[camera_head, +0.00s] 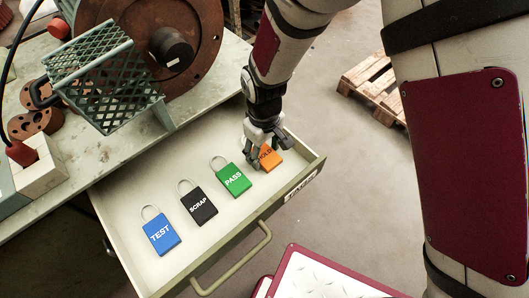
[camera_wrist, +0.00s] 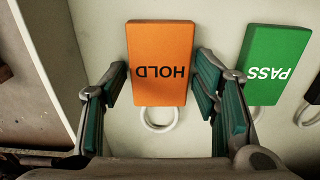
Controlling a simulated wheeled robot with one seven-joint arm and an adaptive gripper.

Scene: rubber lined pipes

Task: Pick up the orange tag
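The orange tag (camera_head: 270,157) reads HOLD and lies in the open drawer (camera_head: 133,245), at its right end in the head view. In the wrist view the orange tag (camera_wrist: 160,62) lies flat with its pale ring toward my gripper. My gripper (camera_head: 258,158) is down at the tag, hiding part of it. In the wrist view my gripper's fingers (camera_wrist: 160,85) are apart, one on each side of the tag. The right finger is very near the tag's edge; I cannot tell whether it touches. A gap shows on the left.
A green PASS tag (camera_head: 233,179) lies next to the orange one, then a black SCRAP tag (camera_head: 199,206) and a blue TEST tag (camera_head: 161,235). Drawer walls stand around them. A wooden pallet (camera_head: 375,85) lies on the floor.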

